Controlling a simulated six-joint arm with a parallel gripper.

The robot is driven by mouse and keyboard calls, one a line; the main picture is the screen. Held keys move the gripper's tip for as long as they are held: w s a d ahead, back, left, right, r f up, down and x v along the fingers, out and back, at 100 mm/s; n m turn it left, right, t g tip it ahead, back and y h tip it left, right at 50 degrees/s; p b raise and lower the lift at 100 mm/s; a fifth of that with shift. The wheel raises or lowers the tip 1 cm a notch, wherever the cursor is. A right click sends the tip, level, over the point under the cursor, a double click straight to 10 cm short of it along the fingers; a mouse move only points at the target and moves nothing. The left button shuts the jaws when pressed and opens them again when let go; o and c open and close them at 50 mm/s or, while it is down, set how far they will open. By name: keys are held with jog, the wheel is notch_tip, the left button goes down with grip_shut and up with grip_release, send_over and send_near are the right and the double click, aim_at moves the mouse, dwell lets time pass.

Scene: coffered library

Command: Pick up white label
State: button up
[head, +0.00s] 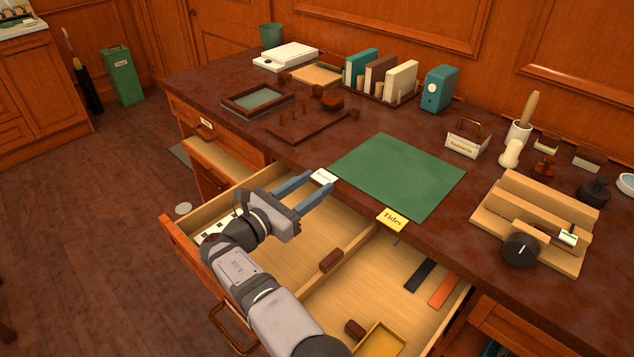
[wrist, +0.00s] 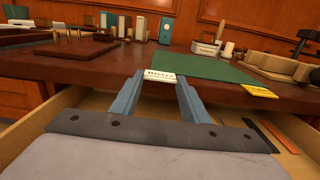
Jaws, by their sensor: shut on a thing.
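The white label (head: 323,176) has dark lettering and sits between my gripper's fingertips at the desk's front edge, left of the green mat. It also shows in the wrist view (wrist: 161,76), where the lettering is too small to read surely. My gripper (head: 318,178) has its blue fingers shut on the label. It reaches over the open drawer from the front. In the wrist view the fingers (wrist: 160,84) meet the label's two ends. I cannot tell whether the label still touches the desk.
The open drawer (head: 180,238) lies below my gripper, with a divider and small items inside. A yellow "Tides" label (head: 392,219) lies at the desk edge to the right. The green mat (head: 400,172) is bare. A wooden stand (head: 535,215) is farther right.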

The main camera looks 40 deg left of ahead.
notch_tip(320, 180, up, 10)
dwell(0.6)
